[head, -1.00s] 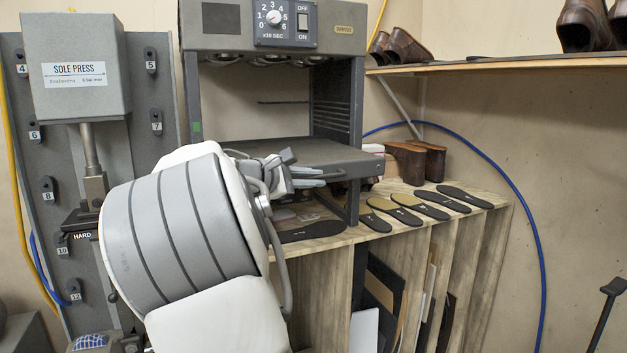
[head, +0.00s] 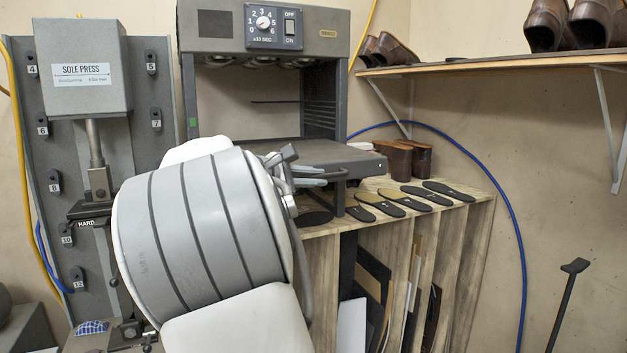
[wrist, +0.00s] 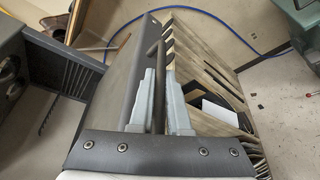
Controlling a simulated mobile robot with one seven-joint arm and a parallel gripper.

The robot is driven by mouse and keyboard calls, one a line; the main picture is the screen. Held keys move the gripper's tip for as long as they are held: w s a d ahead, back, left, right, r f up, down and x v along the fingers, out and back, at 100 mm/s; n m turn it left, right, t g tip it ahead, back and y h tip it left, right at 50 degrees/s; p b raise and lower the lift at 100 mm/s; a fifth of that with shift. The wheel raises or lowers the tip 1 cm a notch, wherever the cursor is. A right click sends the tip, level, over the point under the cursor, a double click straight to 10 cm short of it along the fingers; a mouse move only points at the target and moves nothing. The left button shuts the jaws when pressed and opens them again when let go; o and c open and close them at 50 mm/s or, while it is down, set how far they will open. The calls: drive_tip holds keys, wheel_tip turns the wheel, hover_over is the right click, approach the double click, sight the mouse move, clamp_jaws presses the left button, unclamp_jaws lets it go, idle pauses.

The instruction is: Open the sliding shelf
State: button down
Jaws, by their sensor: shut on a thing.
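The sliding shelf (head: 338,154) is a flat dark grey plate that juts out of the front of the grey heater cabinet (head: 197,70), partly drawn out. It also shows in the wrist view (wrist: 124,72). Its dark bar handle (wrist: 155,58) runs along its front edge. My gripper (head: 322,177) is at this front edge, its pale blue-grey fingers pointing right in the head view. In the wrist view my gripper (wrist: 161,75) has one finger on each side of the handle and is shut on it. My arm hides part of the shelf's near side.
The sole press (head: 83,75) stands at left. A blue hose (head: 515,220) runs along the right wall.

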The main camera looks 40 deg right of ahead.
drive_tip(key=shift+s+a, duration=0.15)
drive_tip(key=shift+s, duration=0.65)
drive_tip(key=c, duration=0.9)
unclamp_jaws()
drive_tip(key=b+v, duration=0.1)
drive_tip(key=v, duration=1.6)
drive_tip(key=shift+a+r+b, duration=0.2)
drive_tip(key=shift+b, duration=0.15)
